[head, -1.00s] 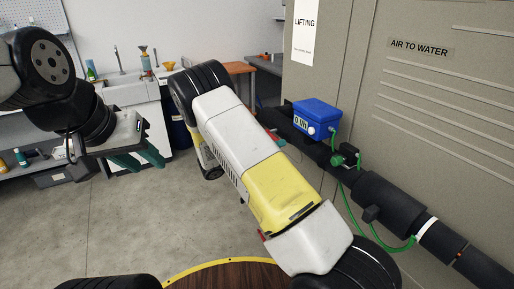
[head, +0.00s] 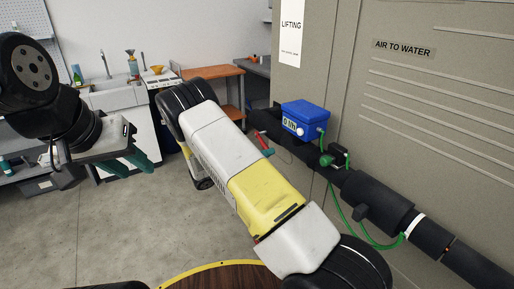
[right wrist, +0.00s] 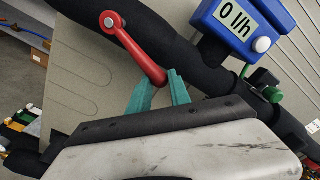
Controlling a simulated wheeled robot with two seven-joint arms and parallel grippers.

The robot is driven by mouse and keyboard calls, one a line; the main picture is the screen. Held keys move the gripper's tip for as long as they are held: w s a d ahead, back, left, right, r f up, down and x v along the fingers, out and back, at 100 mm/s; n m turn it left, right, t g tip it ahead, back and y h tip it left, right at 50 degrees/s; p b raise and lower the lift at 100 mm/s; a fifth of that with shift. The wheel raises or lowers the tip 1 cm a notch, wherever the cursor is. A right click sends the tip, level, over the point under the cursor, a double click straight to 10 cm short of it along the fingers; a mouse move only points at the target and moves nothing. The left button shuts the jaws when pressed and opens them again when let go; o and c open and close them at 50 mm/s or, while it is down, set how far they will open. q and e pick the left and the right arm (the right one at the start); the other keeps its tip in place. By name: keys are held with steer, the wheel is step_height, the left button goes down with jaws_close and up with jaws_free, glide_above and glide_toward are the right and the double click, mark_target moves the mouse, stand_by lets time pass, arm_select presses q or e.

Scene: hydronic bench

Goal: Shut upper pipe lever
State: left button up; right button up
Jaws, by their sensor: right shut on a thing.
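A red lever (right wrist: 132,48) sits on a black pipe (right wrist: 75,15) in the right wrist view, its round hub at the upper left and its arm slanting down to the right. My right gripper (right wrist: 163,86) has its teal fingers at the lever's lower end, shut on it.
A blue meter (head: 305,117) is mounted on the pipe; it reads 0 l/h in the right wrist view (right wrist: 238,25). Green valve and tubing (head: 345,207) run along the pipe. A beige cabinet (head: 440,120) stands behind. A round wooden table (head: 215,277) is at the bottom. The floor at left is clear.

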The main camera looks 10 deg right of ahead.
steer(key=shift+w+a+f, duration=0.2)
steer(key=shift+w+f, duration=0.05)
steer(key=shift+f, duration=0.3)
steer(key=shift+w+a+f, duration=0.2)
steer(key=shift+w+f, duration=0.05)
steer(key=shift+f, duration=0.25)
jaws_close()
steer(key=shift+w+a+f, duration=0.25)
steer(key=shift+w+f, duration=0.65)
steer(key=shift+f, duration=0.15)
jaws_free()
steer(key=shift+w+a+f, duration=0.2)
steer(key=shift+w+f, duration=0.15)
steer(key=shift+w, duration=0.25)
steer(key=shift+w+a+f, duration=0.2)
steer(key=shift+w+f, duration=0.1)
steer(key=shift+w, duration=0.35)
